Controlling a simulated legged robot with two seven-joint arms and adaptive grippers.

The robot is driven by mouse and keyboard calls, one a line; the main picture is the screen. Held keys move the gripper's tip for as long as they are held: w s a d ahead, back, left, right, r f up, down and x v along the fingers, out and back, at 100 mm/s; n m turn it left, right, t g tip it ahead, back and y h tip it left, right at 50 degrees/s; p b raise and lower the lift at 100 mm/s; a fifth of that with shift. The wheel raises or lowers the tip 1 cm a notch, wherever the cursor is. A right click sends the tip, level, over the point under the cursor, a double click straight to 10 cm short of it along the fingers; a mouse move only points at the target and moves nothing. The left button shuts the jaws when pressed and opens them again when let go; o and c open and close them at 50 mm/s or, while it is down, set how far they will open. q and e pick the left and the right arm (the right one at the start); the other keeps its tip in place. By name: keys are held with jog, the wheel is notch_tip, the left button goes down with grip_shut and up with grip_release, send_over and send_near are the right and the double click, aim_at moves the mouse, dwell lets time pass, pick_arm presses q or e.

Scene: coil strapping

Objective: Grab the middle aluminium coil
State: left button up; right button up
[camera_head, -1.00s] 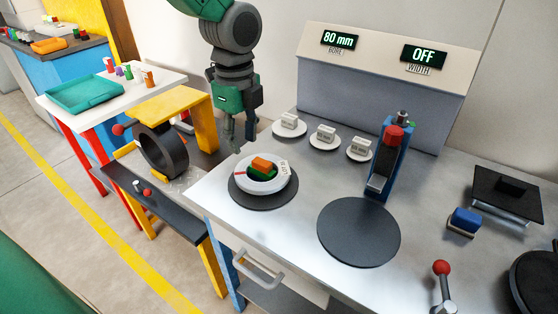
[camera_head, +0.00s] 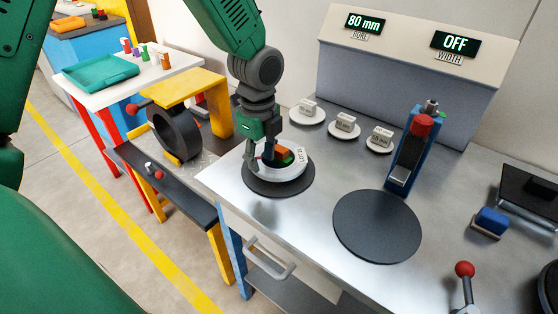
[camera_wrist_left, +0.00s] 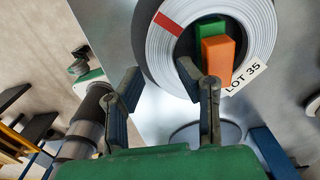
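A pale ring-shaped coil (camera_head: 290,174) lies flat on the left dark round pad (camera_head: 262,188) of the metal bench. In the left wrist view the coil (camera_wrist_left: 262,30) shows wound layers, a red band and a "LOT 35" tag. An orange block (camera_wrist_left: 217,60) and a green block (camera_wrist_left: 209,27) are inside its ring. My left gripper (camera_head: 260,164) is low at the coil's left side. In the wrist view its fingers (camera_wrist_left: 158,72) are apart, one over the bore and one outside the ring wall; contact is not clear. My right gripper is not in view.
Three small white discs with labelled grey blocks (camera_head: 345,123) stand behind the coil. An empty dark round pad (camera_head: 377,226) lies to the right. A blue press-like device (camera_head: 409,150) stands behind that pad. A black ring (camera_head: 177,133) sits in the yellow stand at left.

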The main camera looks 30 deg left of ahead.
aim_at(263, 169)
pick_arm(q)
jog(key=f, duration=0.3)
jog(key=shift+w+a+f, duration=0.1)
jog(key=shift+a+f, duration=0.1)
jog(key=shift+a, duration=0.1)
jog(key=shift+d+r, duration=0.2)
jog(key=shift+d, duration=0.2)
jog(key=shift+c, duration=0.4)
jog(key=shift+d, duration=0.15)
grip_shut()
jog(key=shift+d, duration=0.1)
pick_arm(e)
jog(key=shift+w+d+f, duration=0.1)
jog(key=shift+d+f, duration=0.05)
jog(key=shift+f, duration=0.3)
